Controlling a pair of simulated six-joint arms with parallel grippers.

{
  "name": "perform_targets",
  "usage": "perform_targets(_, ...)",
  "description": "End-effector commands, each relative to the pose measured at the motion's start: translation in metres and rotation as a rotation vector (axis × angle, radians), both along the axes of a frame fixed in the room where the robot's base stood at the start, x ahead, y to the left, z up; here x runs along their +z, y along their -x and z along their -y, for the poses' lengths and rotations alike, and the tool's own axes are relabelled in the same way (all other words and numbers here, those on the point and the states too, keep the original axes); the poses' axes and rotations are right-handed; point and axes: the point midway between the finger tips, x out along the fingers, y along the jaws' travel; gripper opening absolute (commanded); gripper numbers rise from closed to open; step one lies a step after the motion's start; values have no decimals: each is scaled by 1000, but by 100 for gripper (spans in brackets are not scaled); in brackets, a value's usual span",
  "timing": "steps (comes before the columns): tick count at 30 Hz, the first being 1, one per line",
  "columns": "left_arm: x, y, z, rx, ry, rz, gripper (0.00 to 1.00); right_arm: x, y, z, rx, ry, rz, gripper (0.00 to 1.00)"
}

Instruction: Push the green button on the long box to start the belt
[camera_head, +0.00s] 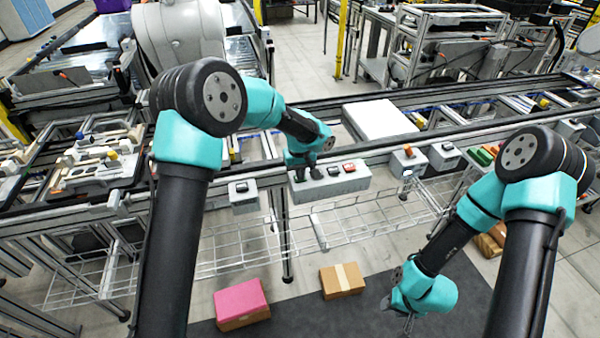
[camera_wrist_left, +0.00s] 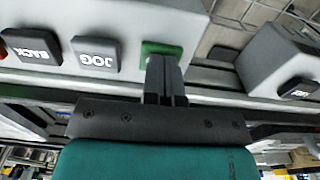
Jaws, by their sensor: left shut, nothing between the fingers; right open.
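The long box (camera_head: 345,184) is light grey and sits on the near rail of the belt line; it also fills the upper part of the left wrist view (camera_wrist_left: 200,25). Its green button (camera_wrist_left: 160,49) shows at the tips of my left gripper's fingers. My left gripper (camera_wrist_left: 165,62) is shut and empty, its tips touching or just over the green button; I cannot tell if it is pressed in. In the head view, my left gripper (camera_head: 306,174) hides that button. My right gripper (camera_head: 409,323) is open and empty, low over the dark mat.
Beside the green button are a dark JOG button (camera_wrist_left: 96,53) and a BACK button (camera_wrist_left: 31,46). Smaller boxes (camera_head: 243,196) (camera_head: 408,159) flank the long box. A white panel (camera_head: 379,120) lies on the belt line. Pink (camera_head: 241,300) and brown (camera_head: 341,279) cartons lie below.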

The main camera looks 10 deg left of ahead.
Motion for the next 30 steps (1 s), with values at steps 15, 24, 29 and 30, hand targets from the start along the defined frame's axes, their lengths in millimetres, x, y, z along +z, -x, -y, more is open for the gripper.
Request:
perform_targets(15, 84, 1, -2, 4, 1, 6, 0, 0, 0, 0, 0, 0, 0, 43)
perform_targets(24, 131, 1, -1, 3, 0, 4, 0, 0, 0, 0, 0, 0, 0, 43)
perform_targets(29, 139, 1, -2, 3, 0, 5, 0, 0, 0, 0, 0, 0, 0, 43)
perform_targets(30, 140, 1, -1, 3, 0, 4, 0, 0, 0, 0, 0, 0, 0, 43)
